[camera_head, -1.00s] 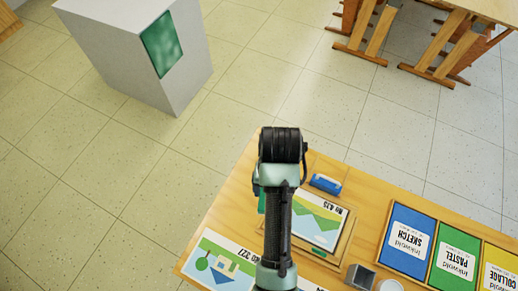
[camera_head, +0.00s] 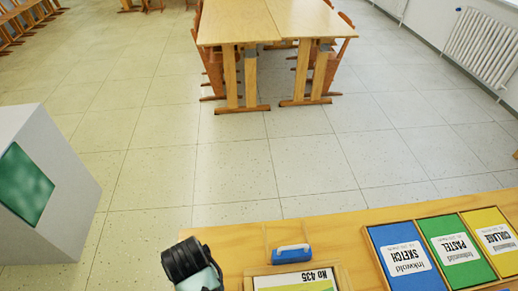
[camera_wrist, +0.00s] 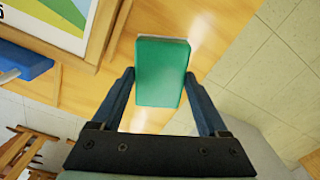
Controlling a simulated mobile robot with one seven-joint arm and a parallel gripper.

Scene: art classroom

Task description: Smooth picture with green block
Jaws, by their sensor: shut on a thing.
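In the wrist view the green block (camera_wrist: 161,72) sits between the two fingers of my gripper (camera_wrist: 160,85), which is shut on it. The block is held over the edge of the wooden table, beside the framed picture. The picture (camera_wrist: 58,16) shows only in part at the upper left of the wrist view. In the head view only the top strip of the picture (camera_head: 296,281), marked No 435, shows at the bottom edge. My gripper's fingers and the block are out of the head view.
A blue-handled tool (camera_head: 291,253) lies just beyond the picture's frame. Blue, green and yellow labelled panels, SKETCH (camera_head: 404,262), PASTEL (camera_head: 458,250) and COLLAGE (camera_head: 493,240), lie to the right. A grey box (camera_head: 75,190) stands at left. Tables (camera_head: 270,22) stand farther back across open floor.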

